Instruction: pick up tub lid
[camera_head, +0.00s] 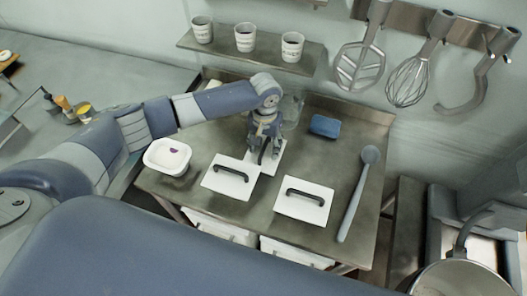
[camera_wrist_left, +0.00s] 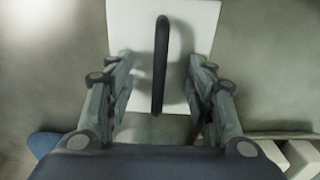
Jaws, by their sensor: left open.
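A white square lid (camera_head: 275,160) with a dark bar handle lies on the steel table, partly hidden under my left gripper (camera_head: 262,152). In the left wrist view, a white lid (camera_wrist_left: 198,22) shows below, and its black handle (camera_wrist_left: 160,65) runs lengthwise between the two fingers of my left gripper (camera_wrist_left: 161,92). The fingers are open, with a gap on both sides of the handle. Two more white lids with dark handles lie nearer the front, a left one (camera_head: 218,184) and a right one (camera_head: 290,207). My right gripper is not in view.
A white tub (camera_head: 154,162) stands at the table's left edge. A blue sponge (camera_head: 325,126) and a long grey ladle (camera_head: 354,195) lie to the right. A clear container (camera_head: 291,108) stands behind the gripper. A shelf (camera_head: 300,62) with three cups hangs above.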

